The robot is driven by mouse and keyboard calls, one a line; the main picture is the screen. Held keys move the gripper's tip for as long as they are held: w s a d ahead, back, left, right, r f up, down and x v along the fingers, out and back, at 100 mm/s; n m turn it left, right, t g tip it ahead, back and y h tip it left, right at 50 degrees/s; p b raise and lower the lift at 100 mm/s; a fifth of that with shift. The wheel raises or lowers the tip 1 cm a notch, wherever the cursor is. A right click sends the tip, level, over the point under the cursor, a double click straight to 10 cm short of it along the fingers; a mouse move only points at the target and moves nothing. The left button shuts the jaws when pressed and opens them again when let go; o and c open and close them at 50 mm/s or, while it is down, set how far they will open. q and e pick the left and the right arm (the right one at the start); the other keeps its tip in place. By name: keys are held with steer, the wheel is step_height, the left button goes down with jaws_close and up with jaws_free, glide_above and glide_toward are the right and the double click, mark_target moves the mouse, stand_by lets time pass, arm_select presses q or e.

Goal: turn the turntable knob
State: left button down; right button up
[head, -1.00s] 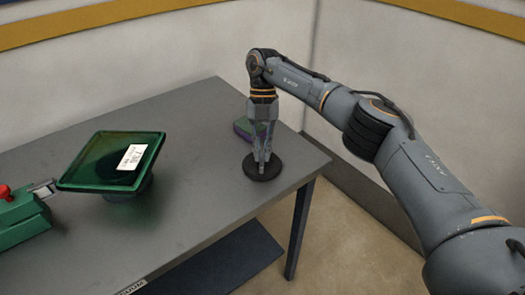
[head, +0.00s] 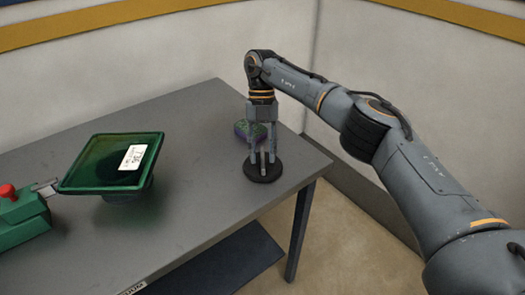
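A round black turntable (head: 263,178) lies on the grey table near its right end. A small light grey knob (head: 263,166) stands up at its middle. My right gripper (head: 262,160) points straight down over the turntable. Its fingers are spread apart, one to each side of the knob, and the knob shows between them. I cannot tell whether a fingertip touches the knob or the disc. My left gripper is not in view.
A green tilted bowl-like unit (head: 110,165) with a white label stands at the left of the table (head: 200,205). A green box with a red button (head: 8,192) is at the far left. A purple and green sponge-like block (head: 243,131) lies behind the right gripper. The table's middle is clear.

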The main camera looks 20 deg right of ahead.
mark_target(263, 156)
step_height(263, 156, up, 10)
stand_by(0.6)
stand_by(1.2)
